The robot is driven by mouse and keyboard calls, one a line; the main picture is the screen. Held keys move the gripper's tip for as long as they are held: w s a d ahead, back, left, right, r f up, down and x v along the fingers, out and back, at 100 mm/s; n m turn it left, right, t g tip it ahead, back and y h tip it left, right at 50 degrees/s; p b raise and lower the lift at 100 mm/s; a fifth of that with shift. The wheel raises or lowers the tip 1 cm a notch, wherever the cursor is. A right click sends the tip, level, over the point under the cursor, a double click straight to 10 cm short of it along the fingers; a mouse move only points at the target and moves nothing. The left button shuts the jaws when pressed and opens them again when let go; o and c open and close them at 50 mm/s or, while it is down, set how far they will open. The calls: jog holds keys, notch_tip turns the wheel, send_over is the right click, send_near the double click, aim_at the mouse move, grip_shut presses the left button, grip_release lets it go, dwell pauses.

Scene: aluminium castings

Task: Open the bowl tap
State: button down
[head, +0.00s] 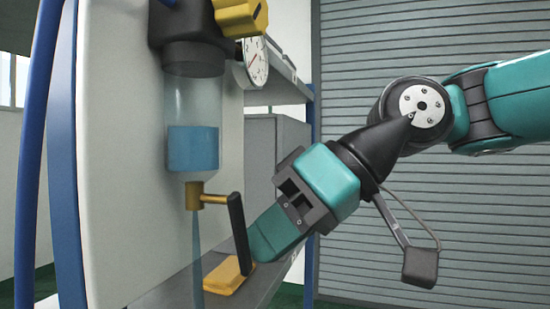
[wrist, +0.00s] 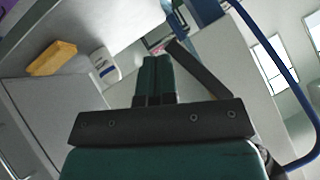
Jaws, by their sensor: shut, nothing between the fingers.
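The clear filter bowl (head: 193,125) holds blue liquid in its lower part, under a dark head. The brass bowl tap (head: 194,196) sits at its bottom, with a black lever (head: 238,228) hanging steeply down at its right end. A thin bluish stream (head: 197,262) shows straight below the tap. My gripper (head: 258,242) is shut and empty, its fingertips right beside the lever's lower part; I cannot tell if they touch. In the wrist view, the shut fingers (wrist: 156,64) point forward and the dark lever (wrist: 198,68) slants just to their right.
A yellow block (head: 228,275) lies on the grey shelf below the gripper; a white bottle (wrist: 104,66) stands near it in the wrist view. A round gauge (head: 256,62) and a yellow part (head: 240,18) are above. A blue post (head: 62,150) stands left.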

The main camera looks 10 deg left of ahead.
dwell(0.3)
jog(key=shift+r+p, duration=0.7)
jog(key=shift+p, duration=0.15)
jog(key=w+d+r+p, duration=0.2)
jog(key=w+d+r, duration=0.1)
jog(key=w+d, duration=0.6)
